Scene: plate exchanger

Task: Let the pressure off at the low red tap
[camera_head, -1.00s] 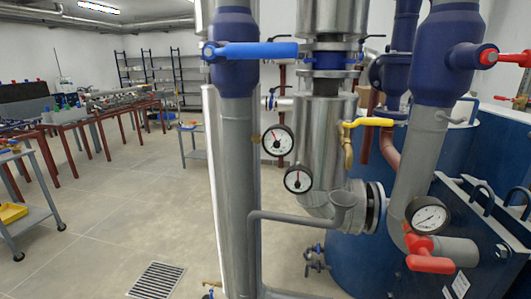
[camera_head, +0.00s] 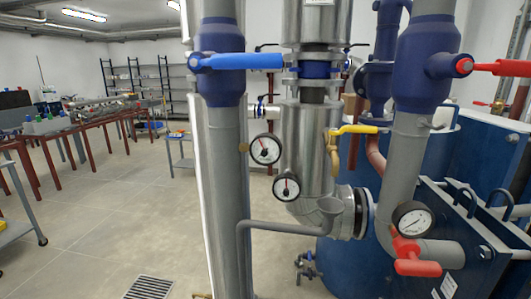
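The low red tap (camera_head: 415,261) is at the lower right in the head view, on a grey pipe just below a round pressure gauge (camera_head: 412,220). Its red handle points toward me and slightly down. Another red-handled valve (camera_head: 500,67) is higher up at the right edge, on the blue valve body (camera_head: 424,62). Neither of my grippers shows in the head view.
A blue-handled valve (camera_head: 238,61) sits on the left grey pipe (camera_head: 228,190). A yellow-handled tap (camera_head: 355,130) and two gauges (camera_head: 265,149) are between the pipes. Open floor (camera_head: 90,230) and a floor drain (camera_head: 149,288) lie left.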

